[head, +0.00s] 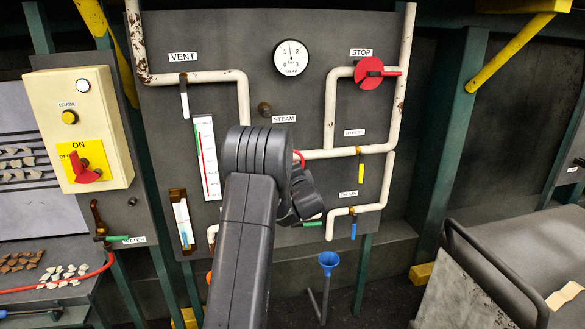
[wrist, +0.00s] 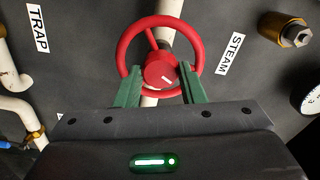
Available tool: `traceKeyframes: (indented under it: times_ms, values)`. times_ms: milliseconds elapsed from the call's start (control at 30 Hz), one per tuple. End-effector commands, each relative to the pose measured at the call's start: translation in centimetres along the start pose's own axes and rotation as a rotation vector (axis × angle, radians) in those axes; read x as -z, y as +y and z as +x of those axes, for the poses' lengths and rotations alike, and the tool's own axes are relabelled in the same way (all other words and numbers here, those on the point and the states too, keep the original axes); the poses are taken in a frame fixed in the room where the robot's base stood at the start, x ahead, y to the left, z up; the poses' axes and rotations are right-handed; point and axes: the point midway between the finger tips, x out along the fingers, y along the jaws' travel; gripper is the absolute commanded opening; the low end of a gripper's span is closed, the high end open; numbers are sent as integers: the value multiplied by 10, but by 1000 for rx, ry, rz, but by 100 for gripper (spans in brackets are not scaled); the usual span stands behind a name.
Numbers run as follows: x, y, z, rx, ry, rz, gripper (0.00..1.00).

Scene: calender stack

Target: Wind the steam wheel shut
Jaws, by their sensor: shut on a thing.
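The steam wheel (wrist: 162,68) is a red handwheel with spokes and a hub with a white mark, seen in the wrist view beside the STEAM label (wrist: 230,54). My gripper (wrist: 160,82) has green fingers, one at each side of the wheel's near rim, and is shut on the wheel. In the head view my own arm hides most of the wheel; only a small red arc of it (head: 299,157) shows. The STEAM label also shows in the head view (head: 284,119).
White pipes (head: 334,152) run around the panel. A red STOP wheel (head: 369,73) is at the upper right, with the yellow BYPASS handle (head: 360,172) and blue DRAIN handle (head: 353,229) below. A gauge (head: 291,57) is above. A brass fitting (wrist: 284,30) is right of the wheel.

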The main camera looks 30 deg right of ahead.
Motion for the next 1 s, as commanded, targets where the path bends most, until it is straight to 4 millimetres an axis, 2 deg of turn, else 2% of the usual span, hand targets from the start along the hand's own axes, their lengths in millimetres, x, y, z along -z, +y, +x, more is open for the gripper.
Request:
traceKeyframes:
  times_ms: [700,1000]
  values:
    - [-1,2,-1,-9,0,677,13]
    - [-1,2,-1,-8,1,916,13]
